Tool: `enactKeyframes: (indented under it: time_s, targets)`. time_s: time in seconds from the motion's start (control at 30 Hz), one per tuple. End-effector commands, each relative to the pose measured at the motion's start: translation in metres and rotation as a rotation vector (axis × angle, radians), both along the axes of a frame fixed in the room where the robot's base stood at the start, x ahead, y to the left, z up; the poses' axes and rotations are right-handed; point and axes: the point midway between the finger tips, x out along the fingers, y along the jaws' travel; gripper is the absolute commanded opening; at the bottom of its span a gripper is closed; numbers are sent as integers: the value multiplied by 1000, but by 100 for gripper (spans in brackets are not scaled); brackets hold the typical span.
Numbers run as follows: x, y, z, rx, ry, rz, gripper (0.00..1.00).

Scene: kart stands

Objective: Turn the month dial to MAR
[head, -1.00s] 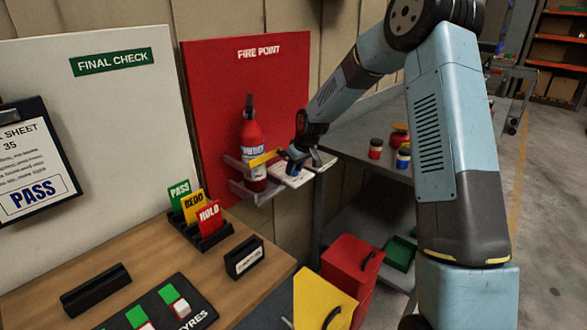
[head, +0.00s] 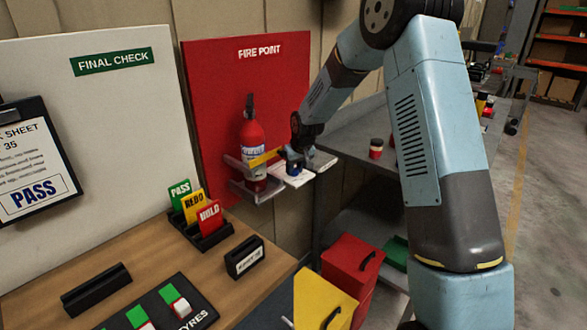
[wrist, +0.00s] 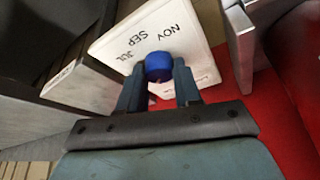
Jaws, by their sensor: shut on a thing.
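The month dial is a white plate (wrist: 115,50) with black lettering and a blue knob (wrist: 160,66). In the wrist view I read NOV, SEP and JUL, upside down; MAR and any pointer are hidden or unreadable. The plate (head: 291,179) also shows in the head view, beside the fire extinguisher at the red board, its lettering too small to read. My gripper (wrist: 157,84) is shut on the blue knob, one finger on each side. In the head view my gripper (head: 293,160) reaches down over the plate.
A red fire extinguisher (head: 252,147) stands in a grey bracket just left of my gripper. The red FIRE POINT board (head: 215,85) is behind it. A grey bench (head: 350,140) with a small jar (head: 376,149) lies to the right. A card holder (head: 212,232) stands on the wooden desk.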

Motion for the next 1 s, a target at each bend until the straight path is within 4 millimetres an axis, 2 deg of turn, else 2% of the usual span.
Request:
enactKeyframes:
  time_s: [0.07,0.1,0.33,0.67,0.77,1.0]
  targets:
    - [-1,-2,-1,-3,3,-3,3]
    - [-1,-2,-1,-3,4,-2,35]
    - [-1,-1,-1,-1,3,0,57]
    - [-1,-1,3,0,1,0,58]
    - [-4,-2,12,0,0,0,58]
    - [-19,-9,50,-1,-1,1,58]
